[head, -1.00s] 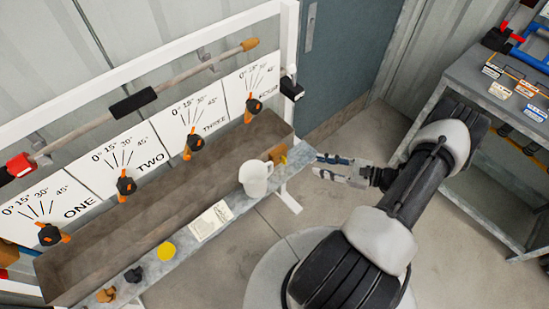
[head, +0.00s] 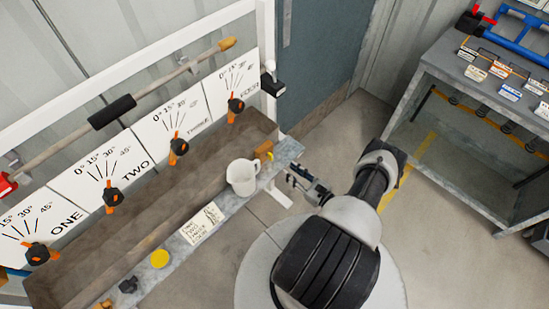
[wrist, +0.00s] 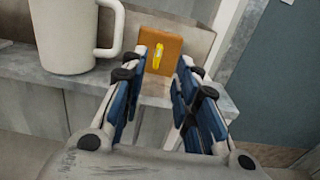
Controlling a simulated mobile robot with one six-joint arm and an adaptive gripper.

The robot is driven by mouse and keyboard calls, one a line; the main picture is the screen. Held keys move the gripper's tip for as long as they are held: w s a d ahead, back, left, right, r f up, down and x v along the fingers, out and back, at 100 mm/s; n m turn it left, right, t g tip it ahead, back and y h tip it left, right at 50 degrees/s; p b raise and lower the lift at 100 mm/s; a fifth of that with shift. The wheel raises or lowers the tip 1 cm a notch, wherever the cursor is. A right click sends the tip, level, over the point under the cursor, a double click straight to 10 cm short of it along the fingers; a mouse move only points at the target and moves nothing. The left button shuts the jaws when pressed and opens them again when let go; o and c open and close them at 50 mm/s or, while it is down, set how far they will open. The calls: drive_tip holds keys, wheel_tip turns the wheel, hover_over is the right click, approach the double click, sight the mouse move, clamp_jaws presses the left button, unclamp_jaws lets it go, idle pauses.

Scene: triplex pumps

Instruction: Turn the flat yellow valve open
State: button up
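The flat yellow valve (wrist: 157,55) is a small yellow handle, roughly upright in the wrist view, on a brown block (wrist: 163,44) at the shelf's end. In the head view the valve (head: 269,156) shows only as a small yellow spot beside the block (head: 262,149). My gripper (wrist: 162,75) is open and empty. In the wrist view its two blue-and-white fingers point toward the block, with the valve framed between them. In the head view my gripper (head: 291,177) is just off the shelf's right end, apart from the valve.
A white mug (head: 242,178) stands on the grey shelf (head: 217,203) close to the block; in the wrist view it is left of my fingers. A note (head: 201,223) and a yellow disc (head: 160,258) lie farther along. A workbench (head: 440,65) stands right.

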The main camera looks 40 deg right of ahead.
sight(272, 156)
drive_tip(key=w, duration=0.9)
drive_tip(key=shift+w+a, duration=0.25)
drive_tip(key=shift+a, duration=0.15)
drive_tip(key=shift+c, duration=0.3)
clamp_jaws()
